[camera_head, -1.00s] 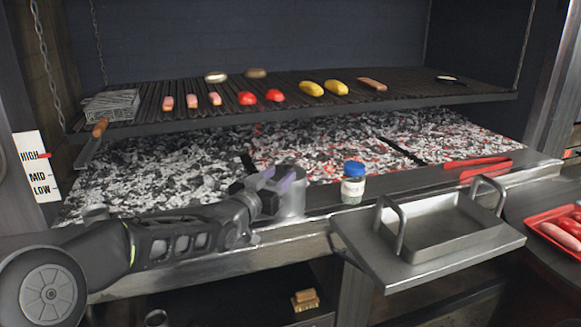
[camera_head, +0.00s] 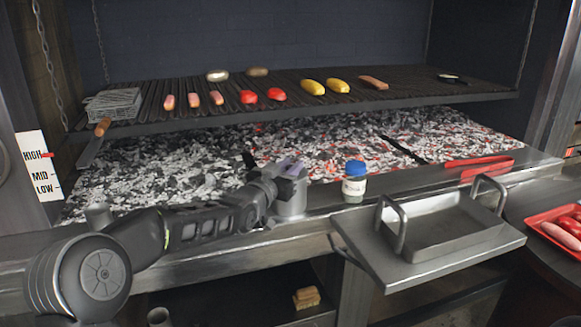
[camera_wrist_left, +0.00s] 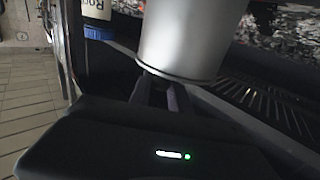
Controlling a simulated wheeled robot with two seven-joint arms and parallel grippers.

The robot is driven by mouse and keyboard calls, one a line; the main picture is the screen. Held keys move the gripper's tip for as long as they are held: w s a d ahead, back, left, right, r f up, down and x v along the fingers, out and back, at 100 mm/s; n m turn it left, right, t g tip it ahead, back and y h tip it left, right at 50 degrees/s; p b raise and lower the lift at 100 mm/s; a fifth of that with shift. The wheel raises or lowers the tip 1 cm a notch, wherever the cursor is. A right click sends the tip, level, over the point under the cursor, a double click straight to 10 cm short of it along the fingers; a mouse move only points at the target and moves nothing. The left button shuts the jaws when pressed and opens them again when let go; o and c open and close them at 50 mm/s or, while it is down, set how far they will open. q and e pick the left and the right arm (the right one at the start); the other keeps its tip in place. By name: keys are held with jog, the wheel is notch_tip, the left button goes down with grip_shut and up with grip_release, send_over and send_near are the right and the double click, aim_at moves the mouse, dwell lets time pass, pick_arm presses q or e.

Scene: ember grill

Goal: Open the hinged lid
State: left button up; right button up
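A silver metal canister (camera_head: 292,207) stands on the grill's front ledge. It also shows large in the left wrist view (camera_wrist_left: 190,40), where the picture is upside down and the canister's top rim points downward. My left gripper (camera_head: 284,170) is at the canister's top and partly covers it in the head view. In the left wrist view two dark fingers (camera_wrist_left: 162,92) reach to the rim with a narrow gap between them. Whether they hold anything is unclear. The lid cannot be made out apart from the gripper. My right gripper is in neither view.
A blue-capped jar (camera_head: 354,188) stands right of the canister. Further right are a metal tray (camera_head: 445,235) with upright handles, red tongs (camera_head: 478,163) and a red food tray (camera_head: 548,218). Glowing coals lie behind, under a raised grate (camera_head: 420,92) with food.

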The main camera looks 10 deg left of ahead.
pick_arm(q)
grip_shut()
dwell(1.0)
